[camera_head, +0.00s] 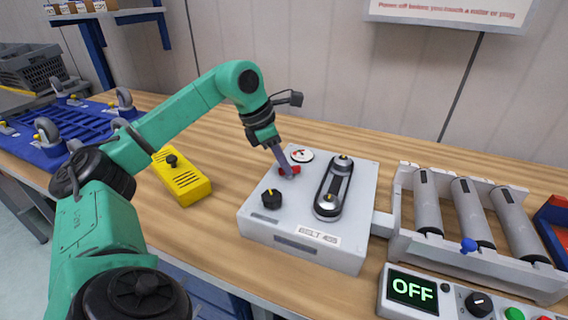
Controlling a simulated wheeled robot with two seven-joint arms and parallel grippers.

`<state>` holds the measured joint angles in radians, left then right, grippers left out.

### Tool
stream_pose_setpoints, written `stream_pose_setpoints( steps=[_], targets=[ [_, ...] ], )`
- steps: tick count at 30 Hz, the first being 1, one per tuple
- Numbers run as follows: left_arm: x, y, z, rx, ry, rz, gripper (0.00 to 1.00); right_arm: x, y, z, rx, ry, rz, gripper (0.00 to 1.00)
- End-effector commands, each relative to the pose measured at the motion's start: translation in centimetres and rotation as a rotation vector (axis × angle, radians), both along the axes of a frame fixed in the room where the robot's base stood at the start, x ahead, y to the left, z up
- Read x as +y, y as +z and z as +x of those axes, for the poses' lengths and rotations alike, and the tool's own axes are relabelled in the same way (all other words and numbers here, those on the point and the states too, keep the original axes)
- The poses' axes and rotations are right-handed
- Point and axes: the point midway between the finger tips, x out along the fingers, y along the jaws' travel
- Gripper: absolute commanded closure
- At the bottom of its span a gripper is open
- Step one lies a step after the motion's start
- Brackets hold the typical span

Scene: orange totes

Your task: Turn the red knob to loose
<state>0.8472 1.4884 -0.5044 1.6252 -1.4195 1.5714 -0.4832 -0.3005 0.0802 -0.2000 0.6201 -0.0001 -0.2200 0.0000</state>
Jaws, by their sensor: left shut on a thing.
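The red knob (295,170) sits on top of the grey box (268,231), near a round white dial (302,155). My left gripper (286,169) comes down from above with its fingers shut on the red knob. The fingers hide part of the knob, and I cannot read which way it points. A black knob (271,199) with a yellow mark is in front of it on the same box. A small belt loop (333,187) on two rollers lies to the right. My right gripper is not in view.
A yellow box (182,178) stands left of the grey box. A roller conveyor (462,222) and a control panel showing OFF (413,289) are at the right. A blue wheeled frame (75,133) is at the left. Bare wooden table lies behind the grey box.

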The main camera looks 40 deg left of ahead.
Motion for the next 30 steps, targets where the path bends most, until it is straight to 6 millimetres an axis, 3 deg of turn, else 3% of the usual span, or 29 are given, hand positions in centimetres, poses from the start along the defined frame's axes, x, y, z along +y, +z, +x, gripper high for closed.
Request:
stream_pose_setpoints(
  steps=[11, 30],
  targets=[
    [-0.5, 0.2, -0.2, 0.000, 0.354, 0.003, 1.00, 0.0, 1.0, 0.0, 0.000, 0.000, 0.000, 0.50],
    [-1.2, 0.3, -0.2, -0.002, 0.869, -0.002, 1.00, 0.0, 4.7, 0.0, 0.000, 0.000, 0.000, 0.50]
  ],
)
